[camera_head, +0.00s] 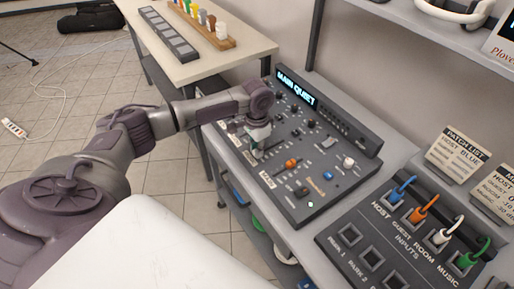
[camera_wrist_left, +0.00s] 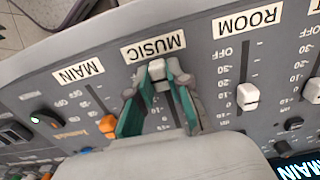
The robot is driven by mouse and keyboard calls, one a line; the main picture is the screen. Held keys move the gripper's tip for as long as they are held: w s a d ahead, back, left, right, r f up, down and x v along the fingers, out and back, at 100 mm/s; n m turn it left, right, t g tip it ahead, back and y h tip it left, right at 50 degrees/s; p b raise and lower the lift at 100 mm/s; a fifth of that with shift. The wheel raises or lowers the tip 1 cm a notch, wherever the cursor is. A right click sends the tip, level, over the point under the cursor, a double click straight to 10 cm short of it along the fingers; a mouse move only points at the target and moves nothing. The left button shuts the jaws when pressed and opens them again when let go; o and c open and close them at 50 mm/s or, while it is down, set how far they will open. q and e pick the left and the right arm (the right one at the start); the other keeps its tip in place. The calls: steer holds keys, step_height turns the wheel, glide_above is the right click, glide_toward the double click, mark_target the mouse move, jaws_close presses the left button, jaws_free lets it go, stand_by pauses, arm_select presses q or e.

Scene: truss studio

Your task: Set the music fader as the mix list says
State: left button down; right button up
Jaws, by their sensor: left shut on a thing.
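The dark grey mixer (camera_head: 330,152) stands on the side table, and its display (camera_head: 296,87) reads "MAIN QUIET". In the left wrist view the MUSIC label (camera_wrist_left: 153,48) sits above a slot whose white fader cap (camera_wrist_left: 157,72) is close to the label end. My left gripper (camera_head: 257,150) is over this fader; its green-padded fingers (camera_wrist_left: 160,88) are shut on the cap, hiding much of the scale. My right gripper is out of view.
The white ROOM fader cap (camera_wrist_left: 248,96) and orange MAIN fader cap (camera_wrist_left: 107,126) flank the music slot. A patch panel (camera_head: 350,222) with coloured cables lies to the right, below a patch list card (camera_head: 457,153). A light table (camera_head: 232,52) stands behind.

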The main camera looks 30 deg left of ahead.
arm_select(q)
steer(key=shift+w+d+r+p, duration=0.15)
steer(key=shift+w+p, duration=0.2)
steer(key=shift+w+d, duration=0.15)
steer(key=shift+w, duration=0.45)
steer(key=c, duration=1.1)
jaws_free()
